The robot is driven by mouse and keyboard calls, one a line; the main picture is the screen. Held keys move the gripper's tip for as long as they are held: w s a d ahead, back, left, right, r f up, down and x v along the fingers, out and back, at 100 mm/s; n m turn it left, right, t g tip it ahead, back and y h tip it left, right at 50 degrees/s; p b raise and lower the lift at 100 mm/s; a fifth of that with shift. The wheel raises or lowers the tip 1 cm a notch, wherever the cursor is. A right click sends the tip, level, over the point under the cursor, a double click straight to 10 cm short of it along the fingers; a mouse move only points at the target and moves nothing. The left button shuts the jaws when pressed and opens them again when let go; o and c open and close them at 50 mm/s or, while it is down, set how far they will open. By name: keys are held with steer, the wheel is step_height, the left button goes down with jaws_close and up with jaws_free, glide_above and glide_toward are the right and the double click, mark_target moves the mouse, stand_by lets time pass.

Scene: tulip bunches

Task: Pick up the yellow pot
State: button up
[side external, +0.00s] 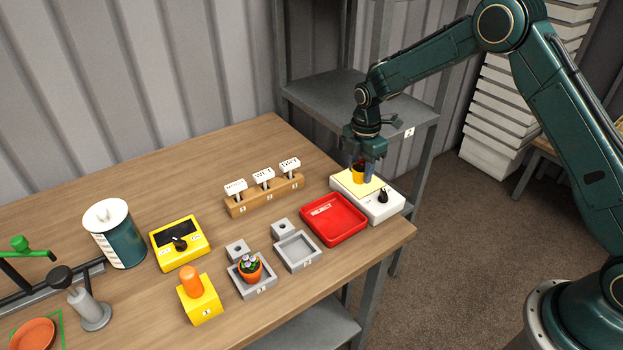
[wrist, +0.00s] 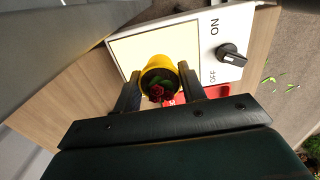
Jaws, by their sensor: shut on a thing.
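The yellow pot (side external: 358,176) with dark soil is at the cream plate of a white box (side external: 379,206) with a black knob. In the wrist view the yellow pot (wrist: 158,67) holds a red flower and green leaves. My gripper (side external: 364,170) points down over the box, and its two fingers (wrist: 160,88) are on either side of the pot, shut on it. I cannot tell whether the pot's base touches the plate. The fingers hide part of the pot in the side view.
A red tray (side external: 333,219) is left of the white box. Grey trays, one with an orange pot (side external: 250,268), stand further left. A wooden rack (side external: 264,194) of label signs stands behind. A metal shelf (side external: 350,96) is close behind my gripper.

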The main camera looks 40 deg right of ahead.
mark_target(362, 159)
steer(key=shift+r, duration=0.15)
step_height(362, 159, up, 20)
stand_by(0.6)
stand_by(0.5)
